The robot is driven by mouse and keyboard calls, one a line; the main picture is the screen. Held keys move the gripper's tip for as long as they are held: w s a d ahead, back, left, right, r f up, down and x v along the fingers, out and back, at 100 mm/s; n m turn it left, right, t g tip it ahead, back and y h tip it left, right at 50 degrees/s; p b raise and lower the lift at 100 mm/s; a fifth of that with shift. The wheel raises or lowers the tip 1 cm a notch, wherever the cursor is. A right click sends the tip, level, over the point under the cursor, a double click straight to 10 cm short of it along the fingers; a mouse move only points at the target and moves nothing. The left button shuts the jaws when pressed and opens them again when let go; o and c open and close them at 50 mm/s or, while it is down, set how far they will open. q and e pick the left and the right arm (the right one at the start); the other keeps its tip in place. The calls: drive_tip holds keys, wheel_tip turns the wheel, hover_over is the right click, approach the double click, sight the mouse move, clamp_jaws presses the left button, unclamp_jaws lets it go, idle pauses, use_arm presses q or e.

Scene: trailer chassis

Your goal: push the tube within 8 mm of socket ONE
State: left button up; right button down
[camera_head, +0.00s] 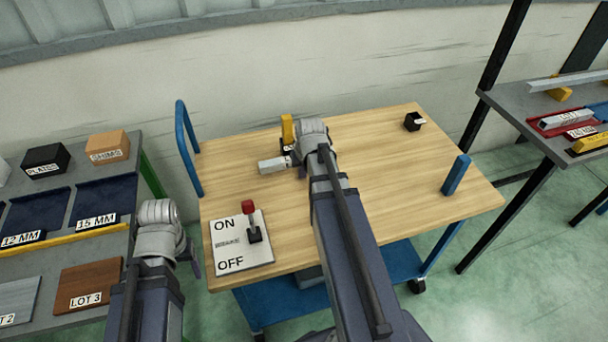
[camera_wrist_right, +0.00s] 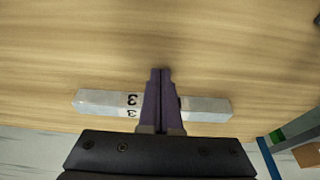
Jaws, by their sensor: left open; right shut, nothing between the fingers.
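A pale grey square tube (camera_head: 272,165) lies on the wooden cart top, its right part hidden by my right arm in the head view. In the right wrist view the tube (camera_wrist_right: 207,108) lies crosswise with a "3" label left of my fingers. My right gripper (camera_wrist_right: 160,74) is shut and empty, its fingers crossing in front of the tube's middle; I cannot tell whether they touch it. A small black socket block (camera_head: 412,122) with a white label, too small to read, stands at the back right. My left gripper (camera_head: 194,262) is open and empty, left of the cart.
A yellow upright piece (camera_head: 287,129) stands just behind the tube. An ON/OFF lever plate (camera_head: 240,240) is at the cart's front left.

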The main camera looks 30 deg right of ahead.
drive_tip(key=w, duration=0.3)
drive_tip(key=shift+w+d+r+p, duration=0.1)
drive_tip(key=shift+d+p, duration=0.2)
drive_tip(key=shift+d, duration=0.1)
drive_tip(key=shift+w+d, duration=0.1)
drive_tip(key=shift+w, duration=0.25)
drive_tip(key=shift+w+d, duration=0.25)
drive_tip(key=shift+w, duration=0.85)
